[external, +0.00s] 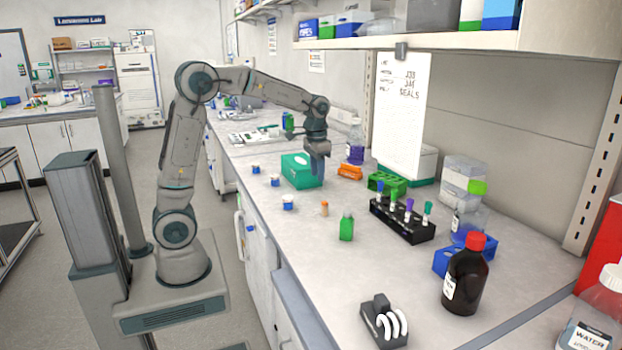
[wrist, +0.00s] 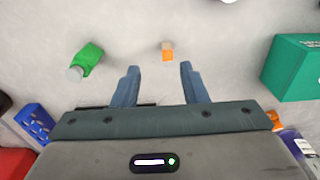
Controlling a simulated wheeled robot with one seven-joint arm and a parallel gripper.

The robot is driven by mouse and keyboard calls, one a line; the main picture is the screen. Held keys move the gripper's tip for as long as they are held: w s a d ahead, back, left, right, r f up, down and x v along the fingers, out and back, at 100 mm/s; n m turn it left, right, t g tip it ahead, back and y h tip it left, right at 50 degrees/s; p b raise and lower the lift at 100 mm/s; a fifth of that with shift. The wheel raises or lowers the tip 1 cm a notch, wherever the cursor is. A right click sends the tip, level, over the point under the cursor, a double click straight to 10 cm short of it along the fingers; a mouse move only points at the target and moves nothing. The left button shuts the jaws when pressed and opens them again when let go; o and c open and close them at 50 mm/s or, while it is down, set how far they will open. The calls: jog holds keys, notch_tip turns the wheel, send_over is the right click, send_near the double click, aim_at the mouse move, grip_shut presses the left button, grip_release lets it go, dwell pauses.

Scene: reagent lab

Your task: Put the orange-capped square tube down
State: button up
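A small orange-and-pale tube (external: 324,208), which looks like the orange-capped square tube, stands on the bench in the external view. In the wrist view the tube (wrist: 168,52) lies just beyond the gap between my fingertips, apart from both. My gripper (external: 319,175) hangs above the bench, fingers pointing down, beside the green box in the external view. In the wrist view my gripper (wrist: 159,70) shows two blue fingers spread apart with nothing between them, so it is open and empty. The tube's exact shape is too small to tell.
A green bottle (external: 346,226) stands to the tube's right, a teal box (external: 302,170) behind it. Several blue-and-white containers (external: 288,202) line the left edge. A black rack (external: 402,222) with capped tubes and a brown bottle (external: 465,275) stand right. Bench around the tube is clear.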

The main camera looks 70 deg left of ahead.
jog(key=s+d+f+t, duration=0.1)
jog(key=s+d, duration=0.1)
jog(key=s, duration=0.9)
jog(key=s+d+f+t, duration=0.1)
jog(key=s+d, duration=0.2)
jog(key=s, duration=0.8)
jog(key=shift+f+t, duration=0.25)
jog(key=shift+t, duration=0.05)
jog(key=shift+s, duration=0.1)
dwell(5.4)
